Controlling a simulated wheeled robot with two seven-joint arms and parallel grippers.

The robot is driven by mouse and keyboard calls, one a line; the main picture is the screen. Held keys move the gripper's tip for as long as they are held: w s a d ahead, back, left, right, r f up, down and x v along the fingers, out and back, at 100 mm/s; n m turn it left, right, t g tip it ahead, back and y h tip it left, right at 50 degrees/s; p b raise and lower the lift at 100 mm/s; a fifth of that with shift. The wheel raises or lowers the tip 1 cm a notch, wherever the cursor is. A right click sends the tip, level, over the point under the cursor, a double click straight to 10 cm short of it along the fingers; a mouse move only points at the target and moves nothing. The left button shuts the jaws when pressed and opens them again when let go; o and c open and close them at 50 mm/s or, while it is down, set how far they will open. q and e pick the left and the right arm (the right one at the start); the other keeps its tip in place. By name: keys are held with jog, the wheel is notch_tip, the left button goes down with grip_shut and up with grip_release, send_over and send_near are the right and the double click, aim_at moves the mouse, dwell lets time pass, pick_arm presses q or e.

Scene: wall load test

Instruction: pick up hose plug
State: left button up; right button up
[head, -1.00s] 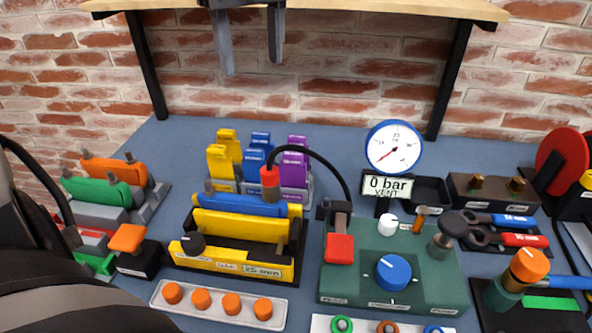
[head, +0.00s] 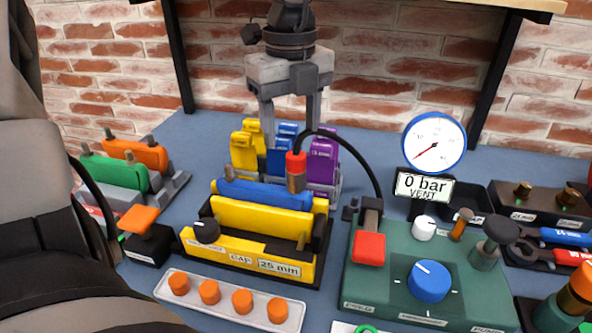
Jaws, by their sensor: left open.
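The hose plug (head: 296,171) has a red collar and a copper-coloured lower end. It hangs upright at the end of a black hose (head: 362,160) that arches over from the green pressure panel (head: 388,275). My left gripper (head: 290,122) points down in the head view, open and empty. Its fingers show just above the plug, one to each side in the picture. The hose and coloured blocks overlap the fingertips, so their depth relative to the plug is unclear. My right gripper is not in view.
A yellow clamp fixture (head: 250,258) with a blue bar stands below the plug. Yellow, blue and purple blocks (head: 322,163) stand close behind. A round gauge (head: 434,143) is at right, and a tray of orange caps (head: 228,301) is in front.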

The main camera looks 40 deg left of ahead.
aim_at(296, 154)
pick_arm(q)
notch_tip(296, 154, down, 2)
jog(key=shift+f, duration=0.25)
jog(key=f, duration=0.4)
jog(key=shift+w+d+f+p, duration=0.1)
jog(key=shift+d+f+p, duration=0.05)
jog(key=shift+d+p, duration=0.25)
jog(key=shift+f, duration=0.4)
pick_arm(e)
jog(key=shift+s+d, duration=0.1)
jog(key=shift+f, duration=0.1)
pick_arm(q)
jog(key=c, duration=1.2)
jog(key=shift+o, duration=0.2)
jog(key=shift+r, duration=0.1)
